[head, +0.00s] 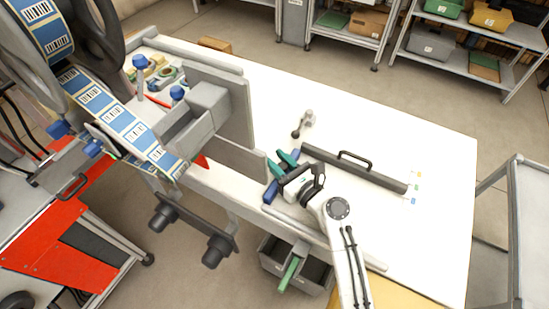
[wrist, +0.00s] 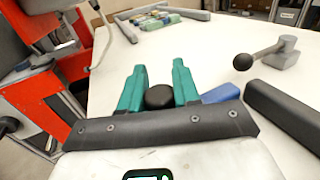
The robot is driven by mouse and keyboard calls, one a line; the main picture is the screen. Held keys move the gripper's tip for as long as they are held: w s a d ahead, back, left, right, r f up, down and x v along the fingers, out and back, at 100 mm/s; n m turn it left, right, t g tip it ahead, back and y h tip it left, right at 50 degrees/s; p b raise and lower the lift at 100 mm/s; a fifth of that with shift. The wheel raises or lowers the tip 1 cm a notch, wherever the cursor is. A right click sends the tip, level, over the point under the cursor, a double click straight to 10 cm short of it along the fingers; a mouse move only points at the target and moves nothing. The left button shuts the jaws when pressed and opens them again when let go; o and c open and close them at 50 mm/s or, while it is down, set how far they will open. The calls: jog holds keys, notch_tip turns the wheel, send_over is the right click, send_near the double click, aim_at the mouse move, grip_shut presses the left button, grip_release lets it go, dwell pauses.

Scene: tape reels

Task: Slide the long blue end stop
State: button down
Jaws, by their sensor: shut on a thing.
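The long blue end stop (head: 269,192) lies near the front edge of the white table, mostly hidden by my gripper. In the wrist view part of the end stop (wrist: 222,93) shows to the right of the right finger. My gripper (head: 281,171) is low over the table at the end stop, and its two green fingers (wrist: 158,92) are shut on either side of a round black knob (wrist: 160,96). The knob seems to belong to the end stop, but the joint between them is hidden.
A long dark bar with a handle (head: 356,166) lies right of my gripper. A grey clamp with a black ball (head: 303,125) stands behind. The label reel machine (head: 215,110) is on the left. The table (head: 430,240) is clear at the right.

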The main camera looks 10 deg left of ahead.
jog(key=s+d, duration=0.1)
jog(key=d, duration=0.3)
jog(key=s+d+p, duration=0.1)
jog(key=s+d, duration=0.1)
jog(key=d, duration=0.2)
jog(key=s+d+p, duration=0.1)
jog(key=d, duration=0.4)
jog(key=shift+s+d+r, duration=0.1)
jog(key=shift+s+r, duration=0.15)
jog(key=c, duration=1)
grip_release()
jog(key=shift+o, duration=0.7)
jog(key=shift+f, duration=0.1)
jog(key=shift+s, duration=0.1)
jog(key=v, duration=1)
jog(key=shift+s+d+b, duration=0.25)
jog(key=shift+b, duration=0.15)
